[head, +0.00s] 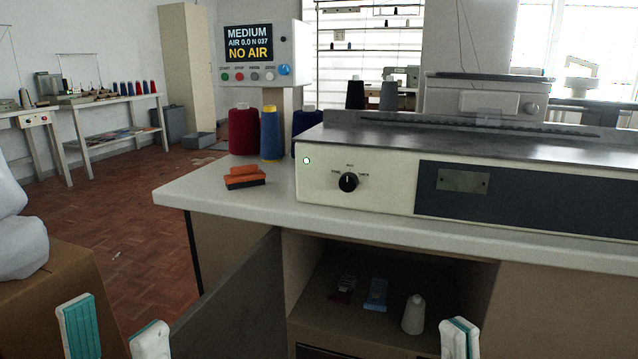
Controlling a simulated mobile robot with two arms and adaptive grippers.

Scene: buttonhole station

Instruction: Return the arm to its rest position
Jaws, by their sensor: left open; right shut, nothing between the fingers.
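My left gripper (113,318) is at the lower left of the head view. Its two white fingers, one showing a teal pad, stand apart with nothing between them. It is in front of the open cabinet door (232,300) and close to a cardboard box. My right gripper (460,337) is at the bottom edge, right of centre, with its fingers together and empty. It appears in front of the open compartment (325,310) under the worktop. Most of both arms is out of view.
The worktop (220,200) carries the buttonhole machine (385,189), thread cones (270,135), orange-black blocks (245,178) and a panel reading "NO AIR" (250,42). A white cone (413,315) and small packets (376,294) sit in the compartment. The cardboard box (60,290) stands left.

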